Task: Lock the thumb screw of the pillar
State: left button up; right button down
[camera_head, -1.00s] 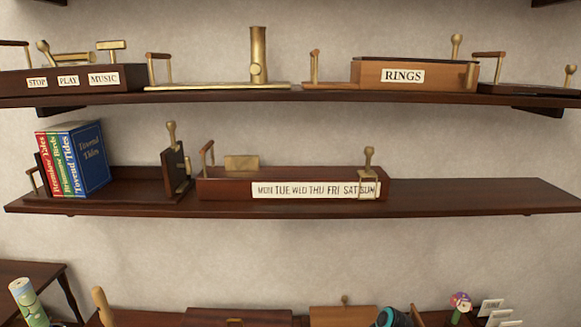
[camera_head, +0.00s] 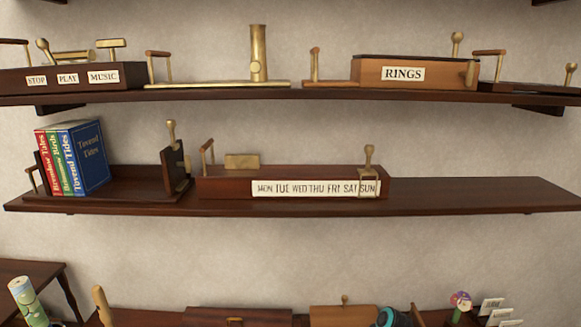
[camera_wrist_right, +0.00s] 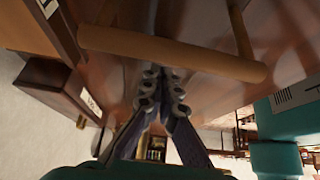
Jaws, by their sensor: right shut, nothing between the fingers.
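A brass pillar (camera_head: 258,50) stands upright on a flat brass base plate (camera_head: 200,86) on the upper shelf, left of centre in the head view. A small brass piece (camera_head: 257,73) at its lower front looks like the thumb screw; its turn or locked state is too small to tell. My right gripper (camera_wrist_right: 160,88) shows only in the right wrist view, shut and empty. A wooden handle bar (camera_wrist_right: 170,52) crosses in front of its fingertips; I cannot tell whether they touch. The pillar cannot be made out in the right wrist view. My left gripper is out of view.
A STOP/PLAY/MUSIC box (camera_head: 72,78) is left of the pillar, a RINGS box (camera_head: 415,75) right. On the middle shelf (camera_head: 480,195) are books (camera_head: 75,157) and a weekday box (camera_head: 225,188); its right end is clear. A labelled wooden box (camera_wrist_right: 60,88) is left in the wrist view.

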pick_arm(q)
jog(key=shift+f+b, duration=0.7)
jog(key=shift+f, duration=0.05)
pick_arm(e)
jog(key=shift+f, duration=0.85)
dwell(0.7)
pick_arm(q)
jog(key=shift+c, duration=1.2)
